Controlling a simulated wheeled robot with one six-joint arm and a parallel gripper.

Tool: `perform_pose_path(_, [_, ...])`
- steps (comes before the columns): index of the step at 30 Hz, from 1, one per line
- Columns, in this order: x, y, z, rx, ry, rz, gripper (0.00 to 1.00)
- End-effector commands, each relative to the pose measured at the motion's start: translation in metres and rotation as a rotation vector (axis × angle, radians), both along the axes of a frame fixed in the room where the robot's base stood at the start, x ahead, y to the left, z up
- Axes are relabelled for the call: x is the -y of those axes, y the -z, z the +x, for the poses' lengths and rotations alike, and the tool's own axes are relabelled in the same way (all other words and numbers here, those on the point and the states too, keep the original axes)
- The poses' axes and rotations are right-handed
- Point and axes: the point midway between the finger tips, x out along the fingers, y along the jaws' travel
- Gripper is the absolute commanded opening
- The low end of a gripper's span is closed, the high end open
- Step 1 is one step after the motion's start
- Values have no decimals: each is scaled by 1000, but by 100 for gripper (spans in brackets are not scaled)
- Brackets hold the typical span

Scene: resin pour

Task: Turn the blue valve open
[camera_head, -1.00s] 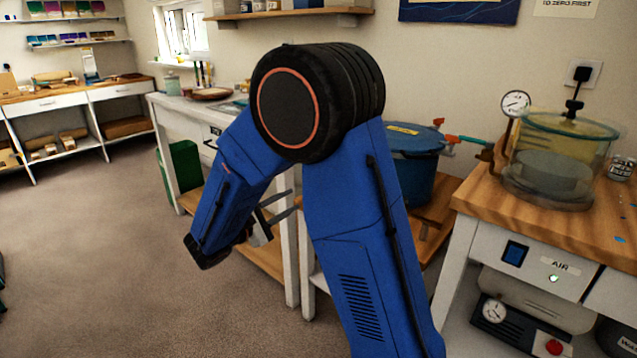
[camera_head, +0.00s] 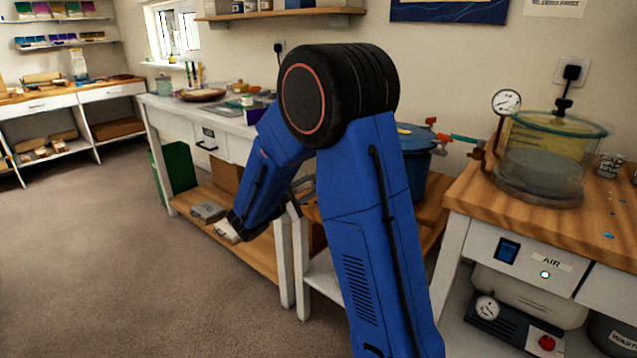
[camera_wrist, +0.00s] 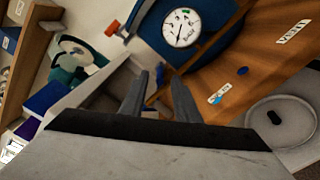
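My gripper (camera_wrist: 160,98) shows its two dark fingers apart in the wrist view, with nothing between them. In the head view it is mostly hidden behind my blue forearm. A small teal-blue piece (camera_head: 463,139) sits on the line between the blue pot (camera_head: 416,172) and the clear chamber (camera_head: 545,160). It may be the blue valve, but I cannot tell for sure. A red handle (camera_head: 431,121) stands near the pot's lid. In the wrist view a blue body with a round white gauge (camera_wrist: 182,27) lies beyond the fingertips, apart from them. No blue valve handle is clear there.
A wooden worktop (camera_head: 470,205) bears the clear chamber, with a gauge (camera_head: 507,102) beside it. A white workbench (camera_head: 215,120) stands behind my arm, with a lower shelf (camera_head: 255,250) holding small items. The carpeted floor (camera_head: 110,260) at left is clear.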

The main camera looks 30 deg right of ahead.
Motion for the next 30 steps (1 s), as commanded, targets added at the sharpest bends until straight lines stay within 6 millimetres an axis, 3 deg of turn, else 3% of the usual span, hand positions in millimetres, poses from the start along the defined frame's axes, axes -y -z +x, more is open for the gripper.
perform_pose_path(9, [29,0,10,0,1,-1,29])
perform_pose_path(20, [32,0,11,0,-1,-1,29])
perform_pose_path(24, [32,0,11,0,-1,-1,0])
perform_pose_path(30, [32,0,11,0,1,-1,0])
